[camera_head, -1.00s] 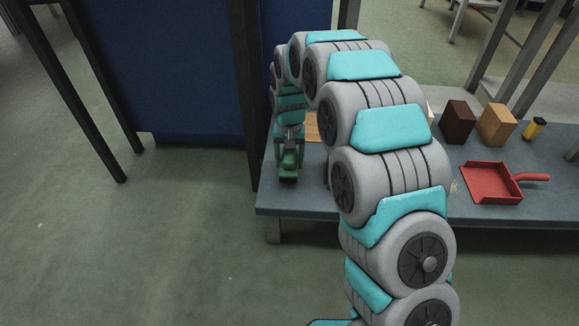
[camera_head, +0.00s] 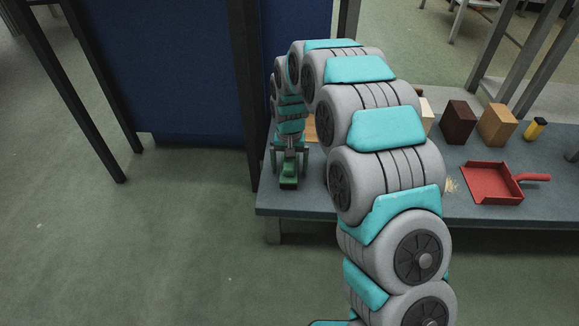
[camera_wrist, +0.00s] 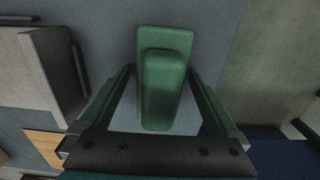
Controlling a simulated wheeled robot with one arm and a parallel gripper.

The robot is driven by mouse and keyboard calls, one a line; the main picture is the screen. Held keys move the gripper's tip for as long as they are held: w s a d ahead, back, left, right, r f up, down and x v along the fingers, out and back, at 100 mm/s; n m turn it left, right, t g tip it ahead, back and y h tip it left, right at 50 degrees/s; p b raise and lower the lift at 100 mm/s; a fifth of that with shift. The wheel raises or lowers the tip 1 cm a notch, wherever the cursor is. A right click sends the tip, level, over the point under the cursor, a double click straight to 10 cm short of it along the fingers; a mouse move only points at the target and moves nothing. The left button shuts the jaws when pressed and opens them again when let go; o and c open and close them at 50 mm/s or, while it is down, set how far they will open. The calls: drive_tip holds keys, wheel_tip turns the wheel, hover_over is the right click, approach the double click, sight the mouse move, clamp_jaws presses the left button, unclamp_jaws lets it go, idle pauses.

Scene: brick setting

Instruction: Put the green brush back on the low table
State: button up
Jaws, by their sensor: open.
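The green brush (camera_head: 289,178) lies near the left end of the low table (camera_head: 300,202), close to its front edge. My gripper (camera_head: 290,157) is above it with the fingers spread to either side. In the wrist view the brush (camera_wrist: 163,85) lies between the two fingers of my gripper (camera_wrist: 160,74), with a gap on each side. The fingers are open and not closed on it. The brush's underside is hidden.
A red dustpan (camera_head: 492,182), a dark block (camera_head: 458,121), a tan block (camera_head: 497,124) and a small yellow-and-black item (camera_head: 535,128) are on the table. A grey boxy thing (camera_wrist: 40,70) stands beside the gripper. A wooden piece (camera_wrist: 46,147) lies nearby.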

drive_tip(key=shift+r, duration=0.15)
wheel_tip(320, 180, up, 11)
drive_tip(key=shift+p, duration=0.8)
drive_tip(key=shift+r, duration=0.55)
drive_tip(key=s+d+r, duration=0.5)
drive_tip(key=s+d, duration=0.2)
drive_tip(key=s, duration=0.3)
drive_tip(key=s+d, duration=0.3)
drive_tip(key=s, duration=0.7)
drive_tip(key=s+d+g, duration=0.1)
drive_tip(key=s+d, duration=0.3)
drive_tip(key=s, duration=0.6)
drive_tip(key=s+d, duration=0.3)
drive_tip(key=s, duration=0.8)
drive_tip(key=shift+d+r+g, duration=0.2)
drive_tip(key=shift+r+g, duration=0.15)
drive_tip(key=shift+g, duration=0.05)
